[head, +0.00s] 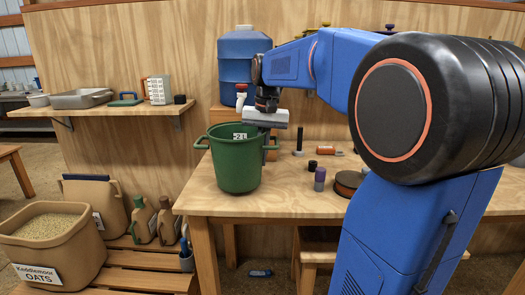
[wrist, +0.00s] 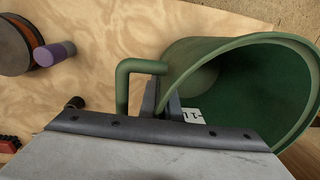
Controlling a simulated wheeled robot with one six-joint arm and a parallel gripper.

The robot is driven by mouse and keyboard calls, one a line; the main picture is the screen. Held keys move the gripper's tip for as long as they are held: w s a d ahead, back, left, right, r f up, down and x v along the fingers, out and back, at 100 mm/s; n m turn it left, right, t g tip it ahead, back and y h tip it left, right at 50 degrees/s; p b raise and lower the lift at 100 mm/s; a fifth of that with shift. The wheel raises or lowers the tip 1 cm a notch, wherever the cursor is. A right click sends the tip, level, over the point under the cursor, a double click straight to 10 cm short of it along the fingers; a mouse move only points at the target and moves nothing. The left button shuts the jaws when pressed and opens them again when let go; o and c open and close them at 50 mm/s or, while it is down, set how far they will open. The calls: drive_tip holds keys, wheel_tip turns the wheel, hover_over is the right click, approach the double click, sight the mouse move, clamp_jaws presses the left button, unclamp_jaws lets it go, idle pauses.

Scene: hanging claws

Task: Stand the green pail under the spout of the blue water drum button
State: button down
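The green pail (head: 236,165) stands upright at the left end of the wooden table in the head view. Whether its base touches the tabletop is hard to tell. My gripper (head: 269,141) comes from above at the pail's right side, by a loop handle. In the wrist view my gripper's dark fingers (wrist: 162,105) are close together at the pail's wall (wrist: 190,65), beside the handle (wrist: 140,66). They look shut on the pail; the exact contact is partly hidden. The blue water drum (head: 238,65) is behind, with its white, red-topped spout (head: 241,97) above the pail in the picture. No button is clear.
The table (head: 260,204) also carries purple-topped, black and orange items on the right, near a round brown-rimmed thing (head: 348,182). A wall shelf (head: 110,109) holds a tray and measuring jug at left. An oats bin (head: 50,240) stands below.

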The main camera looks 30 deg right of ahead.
drive_tip(key=shift+w+d+f, duration=0.25)
drive_tip(key=shift+w+d, duration=0.5)
drive_tip(key=shift+w, duration=0.35)
drive_tip(key=shift+w+d+f, duration=0.2)
drive_tip(key=shift+w+d, duration=0.55)
drive_tip(key=shift+w, duration=0.4)
drive_tip(key=shift+w+d+f, duration=0.25)
drive_tip(key=shift+w+d, duration=0.5)
drive_tip(key=shift+w, duration=0.35)
drive_tip(key=shift+f, duration=0.15)
drive_tip(key=c, duration=2)
unclamp_jaws()
wheel_tip(320, 180, up, 12)
drive_tip(key=shift+s+d, duration=0.35)
drive_tip(key=shift+d, duration=0.05)
